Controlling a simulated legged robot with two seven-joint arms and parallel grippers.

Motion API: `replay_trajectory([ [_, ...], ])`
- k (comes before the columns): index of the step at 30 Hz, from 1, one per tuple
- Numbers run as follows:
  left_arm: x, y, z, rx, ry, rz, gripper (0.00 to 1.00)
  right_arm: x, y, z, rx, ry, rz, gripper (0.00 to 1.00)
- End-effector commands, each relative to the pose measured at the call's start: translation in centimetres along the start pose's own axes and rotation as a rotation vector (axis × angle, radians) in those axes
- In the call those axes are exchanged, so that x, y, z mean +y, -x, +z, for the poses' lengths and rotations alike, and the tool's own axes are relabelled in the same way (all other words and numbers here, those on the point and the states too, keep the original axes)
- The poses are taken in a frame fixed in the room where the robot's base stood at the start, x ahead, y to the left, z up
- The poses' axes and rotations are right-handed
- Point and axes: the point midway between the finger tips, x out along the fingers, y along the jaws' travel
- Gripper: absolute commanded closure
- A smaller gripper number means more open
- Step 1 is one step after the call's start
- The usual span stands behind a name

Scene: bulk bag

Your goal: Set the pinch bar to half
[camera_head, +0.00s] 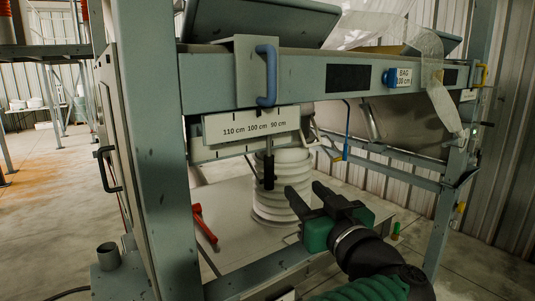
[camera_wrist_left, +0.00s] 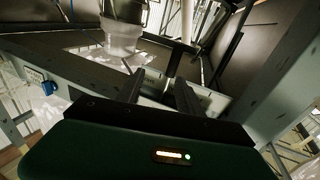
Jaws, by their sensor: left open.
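My left gripper (camera_head: 305,190) is open and empty in the head view, its two dark fingers pointing up and away, in front of the lower right of the white ribbed spout (camera_head: 287,180). A dark upright handle (camera_head: 268,170) hangs before the spout, under the plate marked 110 cm, 100 cm, 90 cm (camera_head: 250,125). It may belong to the pinch bar, but I cannot tell for sure. The fingers look apart from it. In the left wrist view the open fingers (camera_wrist_left: 160,88) show below a dark upright post (camera_wrist_left: 176,58), with the white spout (camera_wrist_left: 122,38) at upper left.
A grey frame beam (camera_head: 310,80) with a blue handle (camera_head: 267,75) crosses above. A thick grey post (camera_head: 150,150) stands at left. A red tool (camera_head: 204,225) lies on the pale surface behind.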

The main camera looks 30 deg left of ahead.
Motion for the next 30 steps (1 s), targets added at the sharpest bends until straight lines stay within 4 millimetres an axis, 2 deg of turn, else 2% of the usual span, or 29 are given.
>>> replay_trajectory([
  [2, -1.1, 0.5, -0.5, -0.044, -0.015, -0.065, 0.57, 0.0, 0.5, -0.1, -0.001, 0.000, 0.000, 0.65],
  [5, -1.4, -0.2, -0.2, -0.064, -0.030, -0.093, 0.57, 0.0, 0.8, -0.1, -0.001, 0.000, 0.000, 0.65],
  [8, -1.4, -2.0, -0.1, -0.065, -0.032, -0.094, 0.57, 0.0, 1.4, -0.3, -0.001, 0.000, 0.000, 0.65],
  [21, -2.6, -13.0, 0.3, -0.061, -0.031, -0.093, 0.57, 0.0, 5.3, -1.2, 0.000, 0.000, 0.000, 0.65],
  [25, -2.7, -15.1, 0.6, -0.060, -0.030, -0.091, 0.57, 0.0, 5.9, -1.4, 0.000, 0.000, 0.000, 0.65],
  [30, -2.6, -16.1, 1.0, -0.060, -0.031, -0.088, 0.57, 0.0, 6.0, -1.4, -0.001, 0.000, 0.000, 0.65],
])
